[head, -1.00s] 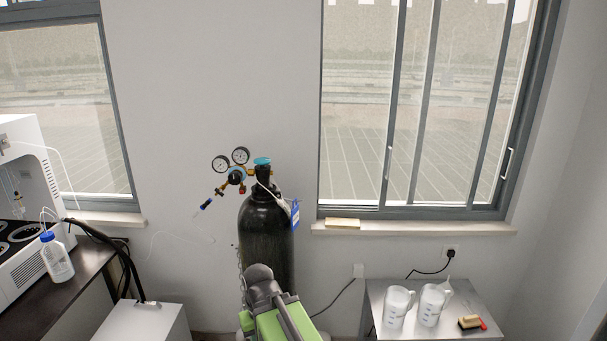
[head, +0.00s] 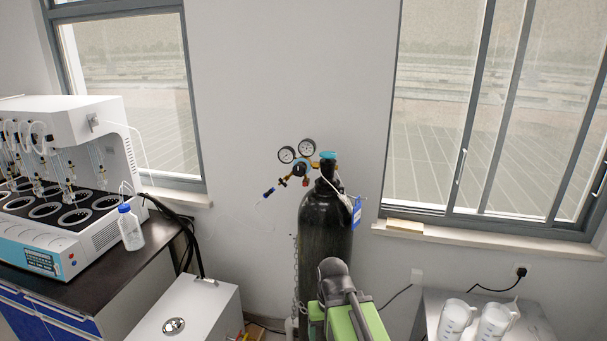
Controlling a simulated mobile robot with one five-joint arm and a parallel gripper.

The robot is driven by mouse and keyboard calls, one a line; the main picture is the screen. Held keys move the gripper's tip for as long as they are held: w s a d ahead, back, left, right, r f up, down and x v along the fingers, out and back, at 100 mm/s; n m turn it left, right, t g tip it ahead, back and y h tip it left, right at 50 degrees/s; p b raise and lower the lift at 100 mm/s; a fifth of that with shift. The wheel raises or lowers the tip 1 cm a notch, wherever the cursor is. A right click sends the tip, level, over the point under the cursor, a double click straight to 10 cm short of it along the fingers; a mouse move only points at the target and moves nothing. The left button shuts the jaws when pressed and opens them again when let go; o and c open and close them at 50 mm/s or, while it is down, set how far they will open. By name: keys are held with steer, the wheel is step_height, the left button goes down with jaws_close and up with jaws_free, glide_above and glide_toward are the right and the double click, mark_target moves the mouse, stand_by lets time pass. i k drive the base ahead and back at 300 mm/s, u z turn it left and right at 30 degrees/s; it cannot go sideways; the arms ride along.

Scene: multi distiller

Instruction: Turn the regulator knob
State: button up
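A black gas cylinder (head: 324,230) stands upright against the back wall, right of the picture's middle. At its top is a brass regulator (head: 312,165) with two round white gauges (head: 297,151) and a dark round knob (head: 300,169) facing me. A teal cap (head: 328,155) sits on the cylinder valve, and a blue tag (head: 356,211) hangs at its right side. My green and grey arm shows at the bottom, in front of the cylinder's lower part and well below the regulator. My gripper's fingers cannot be made out.
A white distiller (head: 75,180) and a blue-capped bottle (head: 130,228) stand on a dark bench at left. A white box (head: 190,305) is below it. White jugs (head: 455,318) stand on a low table at right. A chain (head: 296,270) hangs beside the cylinder.

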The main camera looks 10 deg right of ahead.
mark_target(298, 169)
steer(key=z, duration=0.15)
steer(key=k, duration=0.55)
steer(key=u, duration=1.4)
steer(key=i, duration=0.6)
steer(key=u, duration=0.35)
